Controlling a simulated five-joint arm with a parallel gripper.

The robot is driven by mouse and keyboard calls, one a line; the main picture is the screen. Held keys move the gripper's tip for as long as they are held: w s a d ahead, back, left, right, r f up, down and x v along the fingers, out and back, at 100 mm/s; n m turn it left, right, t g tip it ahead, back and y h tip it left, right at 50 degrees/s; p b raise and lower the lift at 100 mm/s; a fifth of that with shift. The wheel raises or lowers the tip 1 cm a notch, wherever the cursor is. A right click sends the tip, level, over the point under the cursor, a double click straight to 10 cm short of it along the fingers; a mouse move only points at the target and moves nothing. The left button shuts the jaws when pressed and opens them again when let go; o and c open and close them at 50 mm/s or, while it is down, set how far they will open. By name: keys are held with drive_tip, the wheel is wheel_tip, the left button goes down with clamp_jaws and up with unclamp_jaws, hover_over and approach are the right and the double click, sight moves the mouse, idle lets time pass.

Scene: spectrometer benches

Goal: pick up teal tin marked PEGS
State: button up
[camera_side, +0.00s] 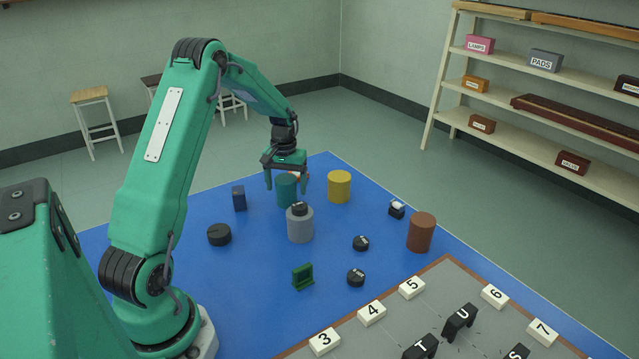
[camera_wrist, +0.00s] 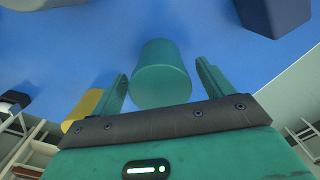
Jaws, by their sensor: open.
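The teal tin (camera_side: 287,193) is a plain upright cylinder standing on the blue mat (camera_side: 222,278) toward its back. In the wrist view the tin (camera_wrist: 160,80) lies between my two fingers, with a gap on each side. No PEGS lettering can be read on it in either view. My gripper (camera_side: 286,184) points down over the tin, with one finger at its left and one at its right. My gripper (camera_wrist: 161,72) is open and holds nothing. The jaw bar hides part of the tin's top in the side view.
A grey cylinder (camera_side: 300,228) with a black cap stands close in front of the tin. A yellow cylinder (camera_side: 339,187) stands to its right and a dark blue block (camera_side: 239,199) to its left. A brown cylinder (camera_side: 421,232) is farther right. Several small black pieces lie nearer.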

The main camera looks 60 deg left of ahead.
drive_tip(key=shift+f, duration=0.65)
drive_tip(key=c, duration=1.2)
drive_tip(key=shift+r, duration=0.15)
drive_tip(key=shift+r, duration=4.95)
